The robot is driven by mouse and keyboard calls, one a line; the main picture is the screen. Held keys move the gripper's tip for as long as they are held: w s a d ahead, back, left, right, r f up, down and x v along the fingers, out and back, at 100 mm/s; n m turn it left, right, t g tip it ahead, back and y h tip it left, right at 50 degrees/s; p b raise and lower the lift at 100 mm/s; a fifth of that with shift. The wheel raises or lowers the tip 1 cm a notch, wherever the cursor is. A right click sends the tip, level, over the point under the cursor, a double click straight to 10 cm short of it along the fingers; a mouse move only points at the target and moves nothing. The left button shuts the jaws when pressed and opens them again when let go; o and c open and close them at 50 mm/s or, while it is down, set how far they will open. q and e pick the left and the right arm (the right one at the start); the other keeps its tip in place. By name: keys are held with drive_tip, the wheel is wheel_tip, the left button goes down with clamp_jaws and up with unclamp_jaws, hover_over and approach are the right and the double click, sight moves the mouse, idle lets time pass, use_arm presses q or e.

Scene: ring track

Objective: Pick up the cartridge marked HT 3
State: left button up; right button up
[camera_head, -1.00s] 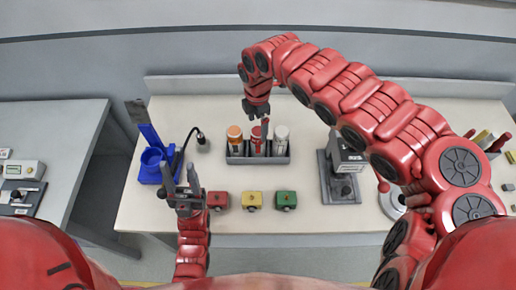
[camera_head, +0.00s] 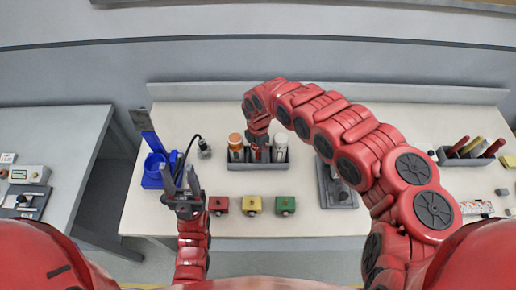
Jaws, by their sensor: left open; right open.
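A dark grey rack (camera_head: 285,165) on the table holds three upright cartridges in a row. The left one (camera_head: 236,147) has an orange cap, and the right one (camera_head: 279,147) has a pale grey top. The middle one (camera_head: 256,156) shows red and is largely covered by my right gripper (camera_head: 258,146). Markings are too small to read, so I cannot tell which is HT 3. My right gripper is open, pointing down over the middle cartridge; its fingertips are hard to make out. My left gripper (camera_head: 180,178) is open and empty, pointing up near the table's front left.
Red (camera_head: 218,205), yellow (camera_head: 252,205) and green (camera_head: 285,205) blocks stand in front of the rack. A blue stand (camera_head: 152,172) is at left, a grey device (camera_head: 336,190) at right under my arm. A tray of coloured handles (camera_head: 468,152) is far right.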

drive_tip(key=shift+c, duration=0.2)
clamp_jaws()
drive_tip(key=shift+r, duration=0.1)
